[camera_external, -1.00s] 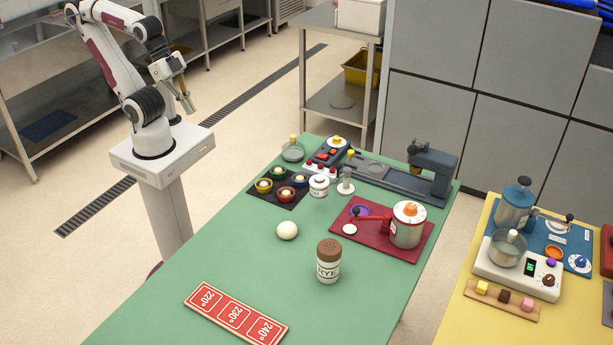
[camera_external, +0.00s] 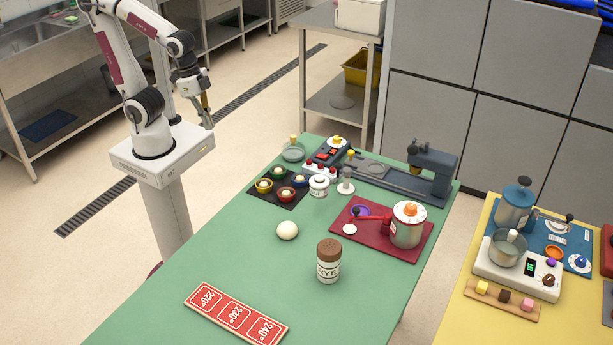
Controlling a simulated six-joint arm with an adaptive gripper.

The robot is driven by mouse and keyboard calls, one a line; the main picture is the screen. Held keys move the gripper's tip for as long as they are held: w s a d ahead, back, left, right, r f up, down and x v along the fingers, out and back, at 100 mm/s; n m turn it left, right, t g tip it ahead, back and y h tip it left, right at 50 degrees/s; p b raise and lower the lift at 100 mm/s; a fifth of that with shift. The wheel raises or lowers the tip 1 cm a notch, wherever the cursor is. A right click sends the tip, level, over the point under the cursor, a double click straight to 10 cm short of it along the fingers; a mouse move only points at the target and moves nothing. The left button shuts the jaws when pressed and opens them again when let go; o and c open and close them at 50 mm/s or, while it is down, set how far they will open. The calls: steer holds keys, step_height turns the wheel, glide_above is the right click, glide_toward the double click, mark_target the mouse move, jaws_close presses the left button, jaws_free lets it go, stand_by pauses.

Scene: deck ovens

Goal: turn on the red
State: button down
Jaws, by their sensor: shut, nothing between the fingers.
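Several red things are on the green table. A dark control box (camera_external: 330,151) with red rocker switches stands at the far end. A small white strip (camera_external: 320,171) with red buttons lies in front of it. A red mat (camera_external: 405,248) at the right holds a pot (camera_external: 406,229) with a red part at its side and an orange-red top. Whether any of these is on cannot be told. My gripper (camera_external: 208,121) is shut and empty, pointing down, left of the table and apart from everything on it.
A white ball (camera_external: 287,230), a RYE jar (camera_external: 328,261) and a red temperature board (camera_external: 236,315) lie nearer on the table. A dark machine (camera_external: 431,172) stands at the far right. The table's left part is clear. A yellow table (camera_external: 455,315) is at the right.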

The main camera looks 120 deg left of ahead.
steer(key=w+a+f+n+t, duration=0.1)
steer(key=w+a+f+n, duration=0.2)
steer(key=w+a+f, duration=0.1)
steer(key=w+a+f+n+t+y, duration=0.1)
steer(key=w+a+f+n, duration=0.2)
steer(key=w+a, duration=0.3)
steer(key=w+a+f+n+t+y, duration=0.1)
steer(key=w+a+f+n, duration=0.2)
steer(key=w+a+f, duration=0.2)
steer(key=shift+w+a+f+n, duration=0.2)
steer(key=shift+w+f, duration=0.1)
steer(key=shift+w, duration=0.35)
steer(key=shift+w+a+f+n, duration=0.1)
steer(key=shift+w+f+n, duration=0.15)
steer(key=shift+w, duration=0.35)
steer(key=w+a+r+n+t+y, duration=0.1)
steer(key=w+a+n+t+y, duration=0.15)
steer(key=w+a, duration=0.25)
step_height(320, 180, up, 6)
steer(key=n+t+y, duration=0.2)
steer(key=n, duration=0.2)
glide_above(321, 156)
steer(key=s, duration=0.3)
steer(key=shift+s+r, duration=0.2)
steer(key=shift+d+f, duration=0.1)
steer(key=shift+f, duration=0.1)
